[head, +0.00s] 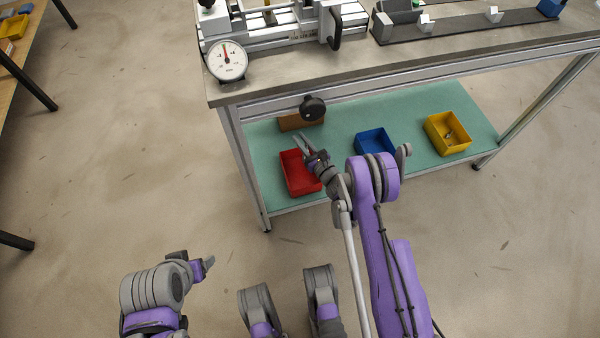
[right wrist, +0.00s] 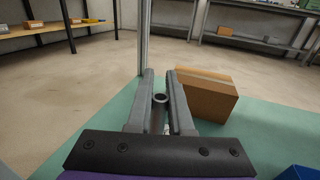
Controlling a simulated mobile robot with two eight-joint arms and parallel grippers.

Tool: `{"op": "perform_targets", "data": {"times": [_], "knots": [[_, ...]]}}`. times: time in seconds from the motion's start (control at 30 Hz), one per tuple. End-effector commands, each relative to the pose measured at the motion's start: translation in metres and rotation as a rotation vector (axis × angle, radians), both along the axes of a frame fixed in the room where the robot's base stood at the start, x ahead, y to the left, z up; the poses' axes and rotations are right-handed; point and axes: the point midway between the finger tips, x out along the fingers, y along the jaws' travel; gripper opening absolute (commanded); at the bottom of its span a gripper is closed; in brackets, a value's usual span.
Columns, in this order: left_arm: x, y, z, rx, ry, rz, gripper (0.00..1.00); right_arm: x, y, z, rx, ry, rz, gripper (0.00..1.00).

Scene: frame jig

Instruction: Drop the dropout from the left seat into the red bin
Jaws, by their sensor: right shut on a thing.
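The red bin (head: 290,184) stands at the left end of the green lower shelf under the bench. My right gripper (head: 303,143) is at the bin's far side and appears above it in the head view; its height over the bin is hard to judge. In the right wrist view its fingers are shut on the dropout (right wrist: 159,99), a small grey metal piece with a round, hollow-looking end. My left gripper (head: 208,264) is low over the floor at the lower left, and its jaw gap cannot be made out. The left seat cannot be told apart in the fixture on the bench top.
A cardboard box (head: 300,121) stands behind the red bin and shows right of the fingers in the wrist view (right wrist: 205,97). A blue bin (head: 374,141) and a yellow bin (head: 447,133) stand further right. The bench edge (head: 420,68) with a black knob (head: 313,107) overhangs the shelf.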

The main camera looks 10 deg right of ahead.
Motion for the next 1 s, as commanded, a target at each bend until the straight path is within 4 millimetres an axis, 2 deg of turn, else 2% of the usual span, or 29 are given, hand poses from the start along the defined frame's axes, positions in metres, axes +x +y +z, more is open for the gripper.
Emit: {"op": "perform_targets", "data": {"times": [0.1, 0.3, 0.67, 0.7, 0.83, 0.87, 1.0], "knots": [[0.001, 0.0, -0.006, 0.0, 0.0, 0.0, 0.69, 0.0, 0.0, -0.016, 0.0, 0.0, 0.0, 0.0], [0.002, 0.0, -0.01, 0.0, -0.001, 0.0, 0.69, 0.0, 0.0, -0.031, 0.0, 0.0, 0.0, 0.0], [0.002, 0.0, -0.01, 0.0, -0.001, 0.0, 0.69, 0.0, 0.0, -0.034, 0.0, 0.0, 0.0, 0.0], [0.002, 0.0, -0.01, 0.0, -0.001, 0.0, 0.69, 0.0, 0.0, -0.034, 0.0, 0.0, 0.0, 0.26], [0.002, 0.0, -0.01, 0.0, -0.001, 0.0, 0.69, 0.0, 0.0, -0.034, 0.0, 0.0, 0.0, 0.49], [0.002, 0.0, -0.01, 0.0, -0.001, 0.0, 0.69, 0.0, 0.0, -0.034, 0.0, 0.0, 0.0, 0.54], [0.002, 0.0, -0.01, 0.0, -0.001, 0.0, 0.69, 0.0, 0.0, -0.034, 0.0, 0.0, 0.0, 0.54]]}}
